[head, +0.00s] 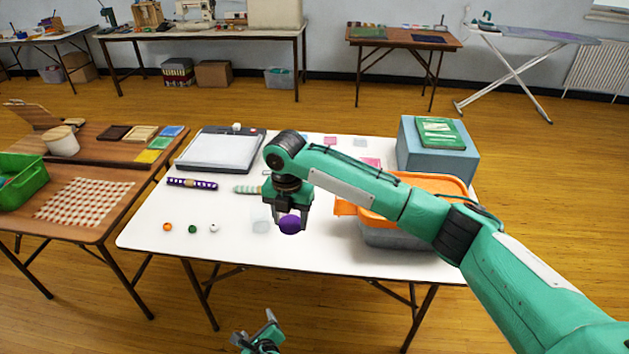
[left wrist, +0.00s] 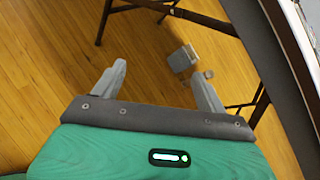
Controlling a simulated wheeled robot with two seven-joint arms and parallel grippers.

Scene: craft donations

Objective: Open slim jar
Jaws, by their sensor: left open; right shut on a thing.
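A clear, pale jar-like container (head: 260,219) stands on the white table, just left of my right gripper. My right gripper (head: 289,216) points down over the table's middle and is shut on a rounded purple thing (head: 289,225). I cannot tell whether this is a lid or a ball. The purple thing is beside the clear container, and I cannot tell whether they touch. My left gripper (head: 258,330) is low, in front of the table's near edge. In the left wrist view its fingers (left wrist: 163,72) are apart, with only floor between them.
The white table (head: 150,236) holds a paper trimmer (head: 215,150), a purple patterned strip (head: 192,183), several small balls at front left, an orange bin (head: 430,184) and a blue box (head: 460,165). My right arm covers part of the bin. A brown table (head: 75,225) stands left.

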